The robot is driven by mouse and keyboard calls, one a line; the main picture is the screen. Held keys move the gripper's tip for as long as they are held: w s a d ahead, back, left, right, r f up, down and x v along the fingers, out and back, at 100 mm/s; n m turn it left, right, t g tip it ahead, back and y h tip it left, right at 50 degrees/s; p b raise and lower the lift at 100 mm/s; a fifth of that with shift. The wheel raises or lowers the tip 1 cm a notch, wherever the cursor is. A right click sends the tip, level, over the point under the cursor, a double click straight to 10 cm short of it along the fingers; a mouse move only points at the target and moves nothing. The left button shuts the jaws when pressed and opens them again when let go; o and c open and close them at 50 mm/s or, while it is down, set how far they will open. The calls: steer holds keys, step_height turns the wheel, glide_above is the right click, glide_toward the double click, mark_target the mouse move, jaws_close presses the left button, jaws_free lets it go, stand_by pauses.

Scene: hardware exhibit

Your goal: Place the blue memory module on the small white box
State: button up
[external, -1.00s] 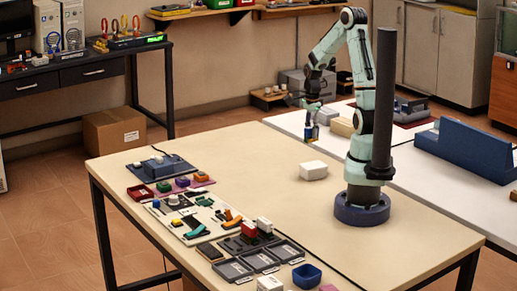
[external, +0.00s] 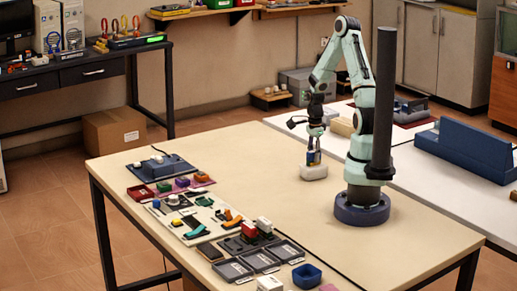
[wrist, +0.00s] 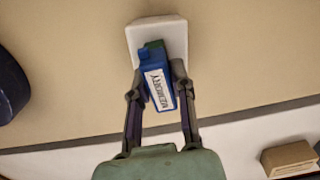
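The blue memory module (wrist: 158,90) is between the two fingers of my gripper (wrist: 158,75) in the wrist view. It has a white label reading MEMORY and a green end. The fingers are shut on its sides. The small white box (wrist: 160,40) lies directly under and beyond the module. In the external view my gripper (external: 314,158) points down over the white box (external: 313,172), with the module between them. I cannot tell whether the module touches the box top.
The table (external: 260,190) around the box is mostly clear. Trays and coloured parts (external: 190,215) lie along its left front side. A beige block (external: 342,126) stands on the white table behind. A blue long block (external: 465,150) stands at the right.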

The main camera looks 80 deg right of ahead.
mark_target(314, 151)
steer(key=o, duration=0.4)
steer(key=shift+c, duration=0.2)
step_height(314, 151, up, 12)
steer(key=w+a+r+n, duration=0.1)
steer(key=a+r+n, duration=0.2)
steer(key=a+n, duration=0.45)
steer(key=w+a+r+n, duration=0.1)
steer(key=a+r+n, duration=0.2)
steer(key=a+n, duration=0.45)
steer(key=s+a+r+n, duration=0.1)
steer(key=s+a+n, duration=0.5)
steer(key=a+n, duration=0.4)
steer(key=n, duration=0.3)
steer(key=shift+s+a+y, duration=0.2)
steer(key=shift+s+y, duration=0.15)
steer(key=shift+y, duration=0.05)
steer(key=shift+r, duration=0.1)
